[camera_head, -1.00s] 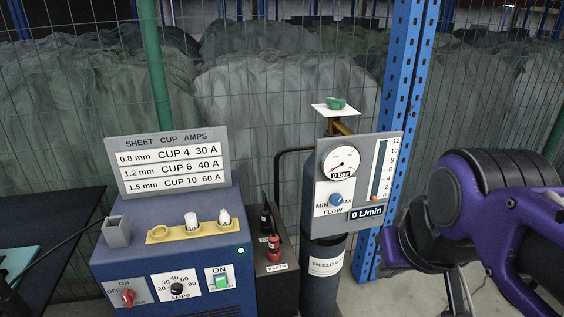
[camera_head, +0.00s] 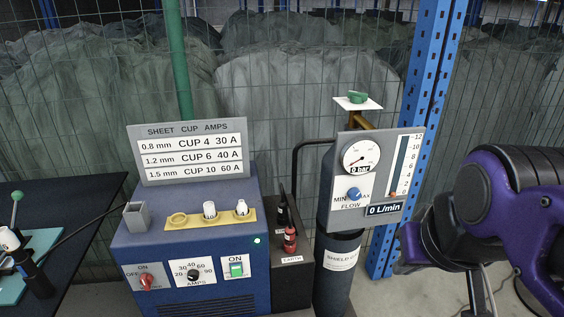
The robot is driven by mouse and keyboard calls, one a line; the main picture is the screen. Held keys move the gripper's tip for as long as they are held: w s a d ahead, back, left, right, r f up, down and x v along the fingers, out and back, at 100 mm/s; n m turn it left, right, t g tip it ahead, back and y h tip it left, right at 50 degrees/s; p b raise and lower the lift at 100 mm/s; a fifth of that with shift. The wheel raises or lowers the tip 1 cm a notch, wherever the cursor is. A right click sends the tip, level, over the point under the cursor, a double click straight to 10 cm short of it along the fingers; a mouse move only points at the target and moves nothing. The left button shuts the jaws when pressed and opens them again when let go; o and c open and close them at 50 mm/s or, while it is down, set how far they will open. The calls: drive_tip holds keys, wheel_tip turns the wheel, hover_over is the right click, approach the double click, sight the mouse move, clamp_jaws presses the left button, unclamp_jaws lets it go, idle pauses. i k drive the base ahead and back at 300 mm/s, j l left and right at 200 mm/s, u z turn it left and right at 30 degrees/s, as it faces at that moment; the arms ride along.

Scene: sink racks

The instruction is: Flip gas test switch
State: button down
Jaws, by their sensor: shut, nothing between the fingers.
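The blue power unit (camera_head: 190,235) stands at lower centre-left. On its front, at the right, is a green rocker switch (camera_head: 237,269) on a white plate marked ON; the small lettering beneath it is too small to read. I cannot tell from its face which way the rocker is tipped. My gripper (camera_head: 409,246) is at the right, below my purple arm, partly hidden by my own links. It is shut and empty, well to the right of the unit and apart from the switch.
A red knob (camera_head: 146,282) and an AMPS dial (camera_head: 194,274) sit beside the switch. A gas cylinder (camera_head: 338,270) with a gauge panel (camera_head: 375,182) reading 0 bar and 0 L/min stands between unit and arm. A blue post (camera_head: 430,110) rises behind.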

sight(235, 269)
drive_tip(key=j+u, duration=0.1)
drive_tip(key=u, duration=0.85)
drive_tip(key=l+u, duration=0.15)
drive_tip(key=i+j+z, duration=0.1)
drive_tip(key=i, duration=0.3)
drive_tip(key=k+l, duration=0.15)
drive_tip(key=k, duration=0.15)
drive_tip(key=l+z, duration=0.2)
drive_tip(key=l, duration=0.15)
drive_tip(key=k, duration=0.05)
